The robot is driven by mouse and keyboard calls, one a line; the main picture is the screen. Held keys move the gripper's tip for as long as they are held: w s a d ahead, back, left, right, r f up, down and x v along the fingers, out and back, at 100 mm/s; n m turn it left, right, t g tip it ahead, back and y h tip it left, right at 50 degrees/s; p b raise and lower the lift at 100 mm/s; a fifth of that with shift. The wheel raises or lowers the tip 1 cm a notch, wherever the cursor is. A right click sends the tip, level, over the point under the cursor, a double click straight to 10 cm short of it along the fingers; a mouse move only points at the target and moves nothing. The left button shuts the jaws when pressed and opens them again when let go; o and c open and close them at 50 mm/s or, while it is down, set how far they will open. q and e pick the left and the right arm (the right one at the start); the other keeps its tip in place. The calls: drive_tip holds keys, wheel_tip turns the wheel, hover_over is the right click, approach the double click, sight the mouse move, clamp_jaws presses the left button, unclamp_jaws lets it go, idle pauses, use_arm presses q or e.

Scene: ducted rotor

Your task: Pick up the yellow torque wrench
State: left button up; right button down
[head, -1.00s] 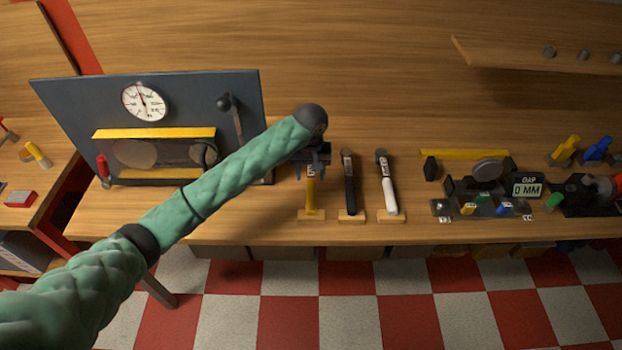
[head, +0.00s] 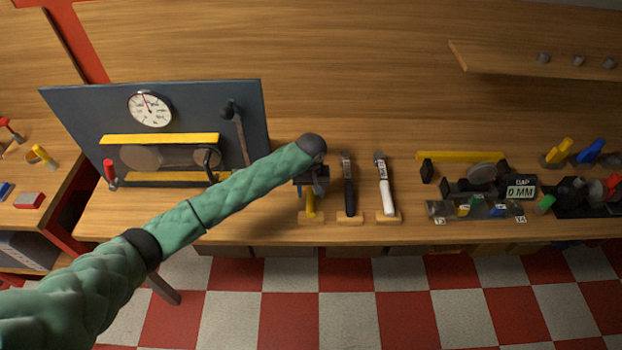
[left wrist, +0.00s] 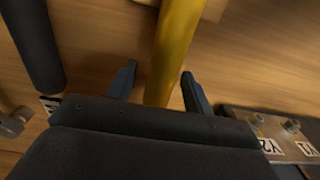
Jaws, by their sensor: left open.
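The yellow torque wrench (head: 311,204) lies on a small wooden rest at the front of the bench, its upper part hidden by my left gripper. My left gripper (head: 312,186) is over the wrench in the head view. In the left wrist view the yellow handle (left wrist: 176,50) runs between the two open fingers (left wrist: 158,78), nearer the right one. I see no firm contact, and the near end of the wrench is hidden behind the gripper body. My right gripper is not in view.
A black wrench (head: 349,190) and a white wrench (head: 386,190) lie just to the right on their own rests. A dark panel with a dial (head: 150,108) stands at the left. A gap gauge fixture (head: 480,185) sits further right. The bench behind is clear.

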use_arm(q)
drive_tip(key=shift+f, duration=0.1)
drive_tip(key=shift+c, duration=0.4)
clamp_jaws()
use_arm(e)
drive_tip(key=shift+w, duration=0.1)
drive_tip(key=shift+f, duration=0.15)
